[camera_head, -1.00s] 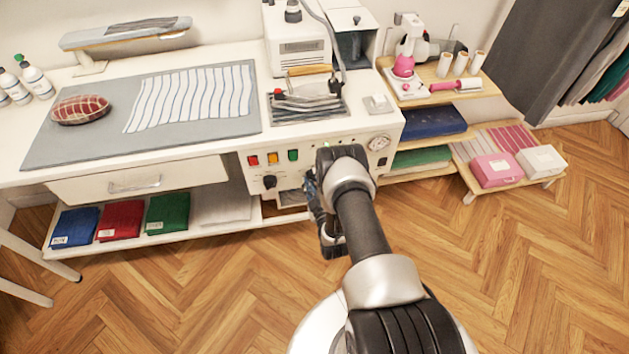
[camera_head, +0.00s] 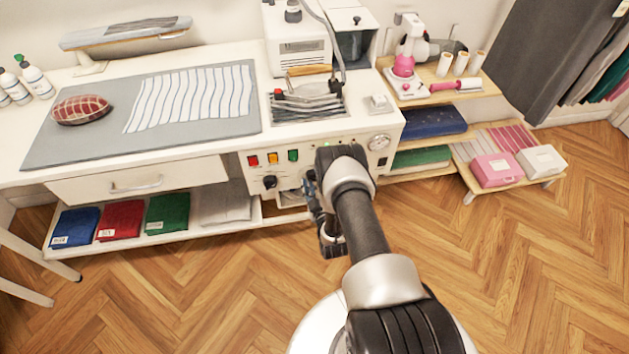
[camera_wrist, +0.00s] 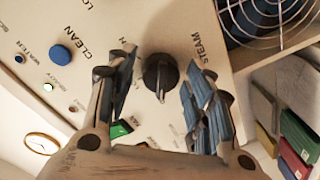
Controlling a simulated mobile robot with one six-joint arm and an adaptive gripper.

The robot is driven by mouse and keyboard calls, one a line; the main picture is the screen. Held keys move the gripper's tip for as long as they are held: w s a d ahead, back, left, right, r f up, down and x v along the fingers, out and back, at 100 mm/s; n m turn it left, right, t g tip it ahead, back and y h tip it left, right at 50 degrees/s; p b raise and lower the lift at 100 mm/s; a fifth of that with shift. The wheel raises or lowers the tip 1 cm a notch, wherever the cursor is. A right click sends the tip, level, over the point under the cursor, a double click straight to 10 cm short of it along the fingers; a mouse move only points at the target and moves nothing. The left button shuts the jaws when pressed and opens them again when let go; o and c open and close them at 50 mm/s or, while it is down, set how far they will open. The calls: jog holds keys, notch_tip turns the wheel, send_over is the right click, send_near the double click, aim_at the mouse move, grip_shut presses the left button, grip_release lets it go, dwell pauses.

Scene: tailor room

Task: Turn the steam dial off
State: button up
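The steam dial (camera_wrist: 160,76) is a round black knob on the cream control panel, with the word STEAM printed beside it. In the head view a black dial (camera_head: 270,182) sits below the coloured buttons and appears to be the same one. My gripper (camera_wrist: 160,68) is open, with one finger on each side of the dial in the wrist view. I see no clear contact, and the depth gap cannot be told. In the head view my gripper (camera_head: 321,208) is mostly hidden behind my arm in front of the panel.
A green button (camera_wrist: 120,130) lies near the left finger, and a blue button (camera_wrist: 60,54) is farther left. A round wire grille (camera_wrist: 268,18) is at upper right. An iron (camera_head: 308,90) rests on the machine top. The floor in front is clear.

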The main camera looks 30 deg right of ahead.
jog(key=shift+o, duration=0.2)
jog(key=shift+s, duration=0.1)
jog(key=v, duration=0.7)
jog(key=shift+s, duration=0.2)
jog(key=shift+a, duration=0.1)
